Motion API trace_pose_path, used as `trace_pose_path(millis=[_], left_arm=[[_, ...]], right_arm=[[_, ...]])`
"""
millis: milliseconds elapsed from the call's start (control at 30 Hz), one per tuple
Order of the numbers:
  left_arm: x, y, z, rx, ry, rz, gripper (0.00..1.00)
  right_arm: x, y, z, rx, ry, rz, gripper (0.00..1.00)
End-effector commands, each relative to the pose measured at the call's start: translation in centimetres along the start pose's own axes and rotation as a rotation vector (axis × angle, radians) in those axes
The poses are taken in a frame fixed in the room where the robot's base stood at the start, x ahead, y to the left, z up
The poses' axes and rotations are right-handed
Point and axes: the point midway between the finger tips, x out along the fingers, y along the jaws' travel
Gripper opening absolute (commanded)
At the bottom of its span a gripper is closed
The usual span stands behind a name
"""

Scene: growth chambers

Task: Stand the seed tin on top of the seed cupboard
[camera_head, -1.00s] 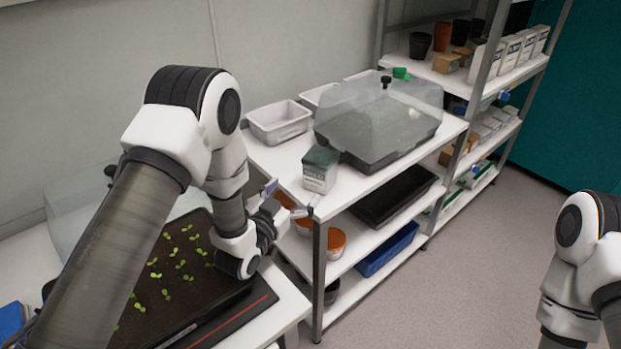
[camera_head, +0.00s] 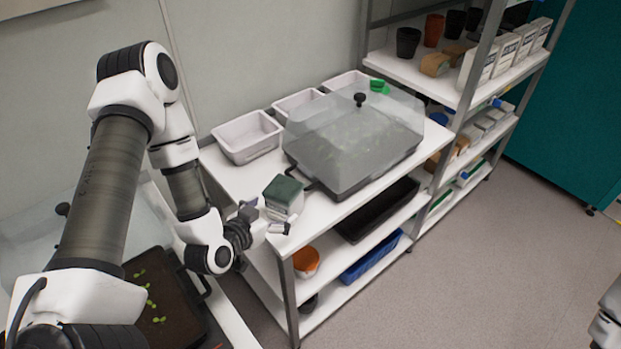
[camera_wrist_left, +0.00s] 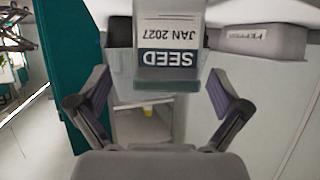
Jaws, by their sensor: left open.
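The seed tin (camera_head: 283,195) is a pale box with a dark green lid, standing at the near left end of the white bench (camera_head: 330,212). In the left wrist view its label (camera_wrist_left: 168,57) reads SEED JAN 2027 upside down. My left gripper (camera_head: 264,217) is open, with its fingers at the near side of the tin. In the left wrist view the tin sits centrally ahead of the spread fingers (camera_wrist_left: 163,92); I cannot tell whether they touch it. My right gripper is out of view. I cannot identify the seed cupboard in these frames.
A clear-domed propagator (camera_head: 358,140) stands just behind the tin, with white trays (camera_head: 247,138) along the wall. A seedling tray (camera_head: 172,305) lies under my left arm. A shelf rack (camera_head: 440,85) stands beyond the bench.

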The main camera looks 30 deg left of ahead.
Motion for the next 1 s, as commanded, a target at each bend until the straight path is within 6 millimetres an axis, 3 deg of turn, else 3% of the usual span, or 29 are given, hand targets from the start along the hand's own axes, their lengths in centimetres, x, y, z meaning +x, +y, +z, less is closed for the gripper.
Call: trace_pose_path(millis=[33,133,600,867,1000], left_arm=[[-0.7,-0.8,-0.6,-0.021,-0.005,-0.020,1.00],[-0.7,-1.3,-0.6,-0.032,-0.008,-0.033,1.00],[6.4,-0.8,-0.2,-0.028,-0.006,-0.030,1.00],[7.0,-0.8,-0.1,-0.031,-0.007,-0.031,1.00],[7.0,-0.8,-0.1,-0.031,-0.007,-0.031,0.50]], right_arm=[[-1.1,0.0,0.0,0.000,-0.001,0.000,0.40],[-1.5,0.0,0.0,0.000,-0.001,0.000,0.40],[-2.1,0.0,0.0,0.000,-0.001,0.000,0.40],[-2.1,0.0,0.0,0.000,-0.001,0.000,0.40],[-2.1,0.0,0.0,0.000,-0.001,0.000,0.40]])
